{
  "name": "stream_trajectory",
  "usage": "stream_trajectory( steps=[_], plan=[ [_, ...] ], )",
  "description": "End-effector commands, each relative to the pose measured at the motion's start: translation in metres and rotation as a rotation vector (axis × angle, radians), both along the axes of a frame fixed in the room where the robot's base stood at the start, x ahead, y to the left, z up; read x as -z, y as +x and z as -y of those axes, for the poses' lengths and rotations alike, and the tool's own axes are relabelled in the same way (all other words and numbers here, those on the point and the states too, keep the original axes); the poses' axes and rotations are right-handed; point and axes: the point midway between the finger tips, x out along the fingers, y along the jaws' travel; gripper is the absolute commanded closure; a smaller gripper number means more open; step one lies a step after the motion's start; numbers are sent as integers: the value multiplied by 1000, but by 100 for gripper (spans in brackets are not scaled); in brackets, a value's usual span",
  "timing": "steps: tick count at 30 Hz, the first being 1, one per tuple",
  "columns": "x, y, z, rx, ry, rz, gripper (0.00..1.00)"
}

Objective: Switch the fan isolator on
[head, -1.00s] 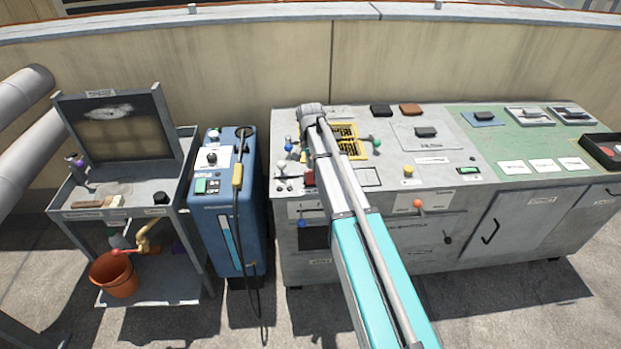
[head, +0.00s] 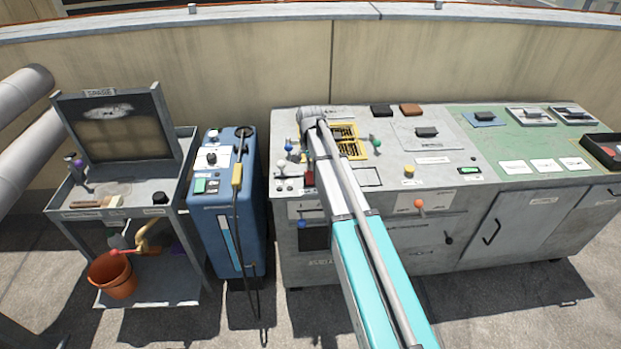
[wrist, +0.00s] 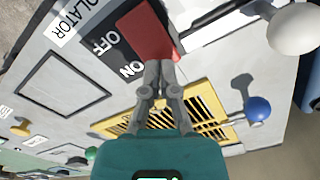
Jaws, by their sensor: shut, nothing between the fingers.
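The fan isolator shows in the wrist view as a red handle (wrist: 148,30) beside a black plate (wrist: 108,45) marked OFF and ON. A white label ending in "OLATOR" lies next to the plate. My gripper (wrist: 159,67) is shut and empty. Its fingertips are at the red handle's edge, near the ON word; I cannot tell whether they touch. In the head view a dark red bit of the isolator (head: 309,178) shows left of my arm, on the grey bench top, and my gripper is hidden behind the arm.
A yellow grille (wrist: 185,120) lies under my gripper in the wrist view. A white knob (wrist: 295,28) and a blue knob (wrist: 257,108) stand up to the right. A blue machine (head: 223,205) and a grey cart (head: 175,215) stand left of the bench.

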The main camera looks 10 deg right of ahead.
Motion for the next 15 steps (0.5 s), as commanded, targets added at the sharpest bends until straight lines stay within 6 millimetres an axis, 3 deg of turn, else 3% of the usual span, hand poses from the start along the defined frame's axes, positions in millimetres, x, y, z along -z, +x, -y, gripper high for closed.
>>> stream_trajectory(
  steps=[15],
  plan=[
    [6, 0, 0, 0, 0, 0, 100]
  ],
)
